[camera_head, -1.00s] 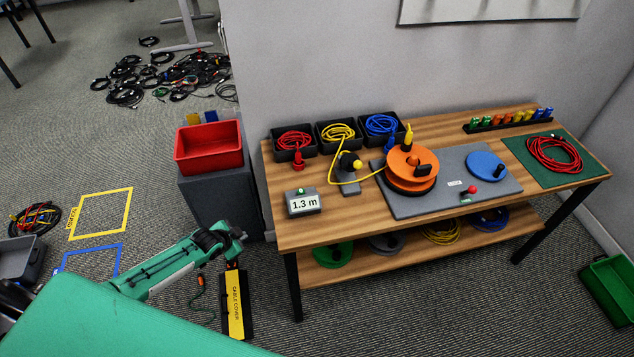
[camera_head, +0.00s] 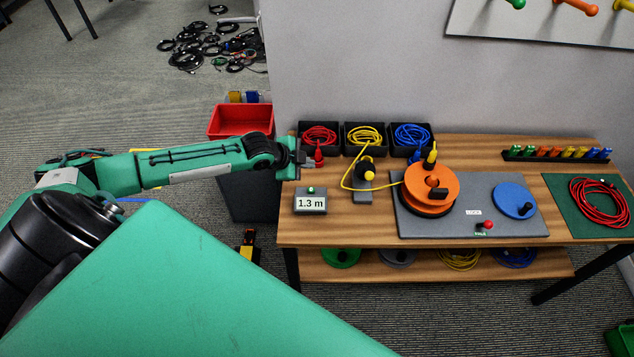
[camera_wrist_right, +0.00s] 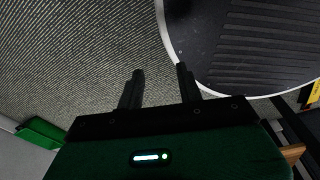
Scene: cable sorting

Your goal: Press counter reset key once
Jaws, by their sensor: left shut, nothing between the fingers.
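The counter (camera_head: 311,205) is a small grey box on the left front of the wooden table, with a display reading "1.3 m". A small green key (camera_head: 311,190) stands on its top. My left gripper (camera_head: 305,158) is shut and empty, seen small at the end of the arm. In the picture it is just above the counter, near the red plug, and apart from the key. My right gripper (camera_wrist_right: 160,76) shows only in the right wrist view, with its two fingers apart and nothing between them, above the floor.
Bins of red, yellow and blue cable (camera_head: 365,137) line the back. A red plug (camera_head: 319,155) stands close to my left gripper. A yellow cable (camera_head: 352,184) runs to the orange reel (camera_head: 431,186). A red tray (camera_head: 240,121) is left of the table.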

